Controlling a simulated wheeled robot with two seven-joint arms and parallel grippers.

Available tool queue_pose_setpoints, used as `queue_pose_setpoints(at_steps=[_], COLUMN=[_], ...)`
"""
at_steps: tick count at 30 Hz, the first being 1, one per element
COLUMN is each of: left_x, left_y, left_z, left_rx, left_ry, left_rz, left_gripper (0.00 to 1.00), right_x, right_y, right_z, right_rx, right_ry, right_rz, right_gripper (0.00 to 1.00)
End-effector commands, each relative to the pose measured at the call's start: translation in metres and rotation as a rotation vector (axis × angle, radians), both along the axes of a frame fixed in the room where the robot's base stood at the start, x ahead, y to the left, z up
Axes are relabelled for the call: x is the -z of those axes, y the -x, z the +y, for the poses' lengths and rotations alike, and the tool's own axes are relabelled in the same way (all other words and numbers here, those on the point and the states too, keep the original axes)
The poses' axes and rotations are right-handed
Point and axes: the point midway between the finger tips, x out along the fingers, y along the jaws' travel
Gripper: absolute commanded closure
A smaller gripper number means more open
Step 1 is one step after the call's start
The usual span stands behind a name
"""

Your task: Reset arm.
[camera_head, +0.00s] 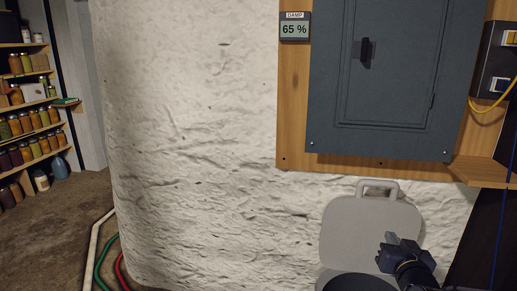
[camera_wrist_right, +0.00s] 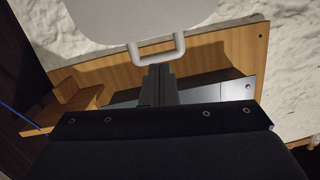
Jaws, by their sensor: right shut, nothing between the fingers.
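My right gripper (camera_head: 392,250) is at the lower right of the head view, in front of a light grey panel. In the right wrist view its two fingers (camera_wrist_right: 159,76) are together with nothing between them. My left gripper is in neither view. No separate object of the task shows.
The light grey panel (camera_head: 345,232) has a loop handle (camera_head: 377,185) and stands against the rough white wall (camera_head: 200,130). A dark electrical panel (camera_head: 395,80) hangs on a wooden board (camera_head: 292,110). Shelves of jars (camera_head: 30,120) and red and green hoses (camera_head: 103,265) are at the left.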

Motion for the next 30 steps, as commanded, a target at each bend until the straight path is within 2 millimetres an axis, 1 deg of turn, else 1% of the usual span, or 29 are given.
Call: queue_pose_setpoints(at_steps=[1,2,5,6,8,9,10,12,15,21,22,23,24,29,30], left_x=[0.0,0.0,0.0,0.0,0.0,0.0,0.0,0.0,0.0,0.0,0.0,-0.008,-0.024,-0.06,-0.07], left_y=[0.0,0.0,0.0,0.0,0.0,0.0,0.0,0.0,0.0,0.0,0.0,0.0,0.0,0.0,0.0], left_z=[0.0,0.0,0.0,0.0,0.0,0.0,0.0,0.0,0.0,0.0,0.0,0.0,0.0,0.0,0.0], left_rx=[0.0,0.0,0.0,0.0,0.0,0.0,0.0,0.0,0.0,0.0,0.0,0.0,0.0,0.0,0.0], left_ry=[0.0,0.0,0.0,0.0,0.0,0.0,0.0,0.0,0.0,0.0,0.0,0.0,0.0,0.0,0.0], left_rz=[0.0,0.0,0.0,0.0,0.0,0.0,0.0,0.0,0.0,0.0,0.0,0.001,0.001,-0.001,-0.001], left_gripper=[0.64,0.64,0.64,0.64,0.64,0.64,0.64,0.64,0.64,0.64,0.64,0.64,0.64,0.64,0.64], right_x=[-0.003,-0.001,0.009,0.013,0.02,0.025,0.028,0.035,0.044,0.061,0.063,0.056,0.04,0.005,-0.005], right_y=[0.019,0.03,0.074,0.092,0.12,0.138,0.15,0.177,0.213,0.278,0.288,0.292,0.29,0.289,0.289], right_z=[0.008,0.015,0.042,0.053,0.069,0.079,0.085,0.098,0.114,0.138,0.141,0.143,0.142,0.142,0.142], right_rx=[-0.025,-0.044,-0.116,-0.146,-0.188,-0.213,-0.23,-0.265,-0.307,-0.372,-0.38,-0.384,-0.383,-0.383,-0.383], right_ry=[-0.053,-0.085,-0.18,-0.211,-0.248,-0.267,-0.28,-0.304,-0.325,-0.349,-0.35,-0.352,-0.352,-0.352,-0.352], right_rz=[0.062,0.111,0.277,0.341,0.431,0.487,0.524,0.603,0.704,0.884,0.909,0.926,0.924,0.923,0.923], right_gripper=[1.0,1.0,1.0,1.0,1.0,1.0,1.0,1.0,1.0,1.0,1.0,1.0,1.0,1.0,1.0])
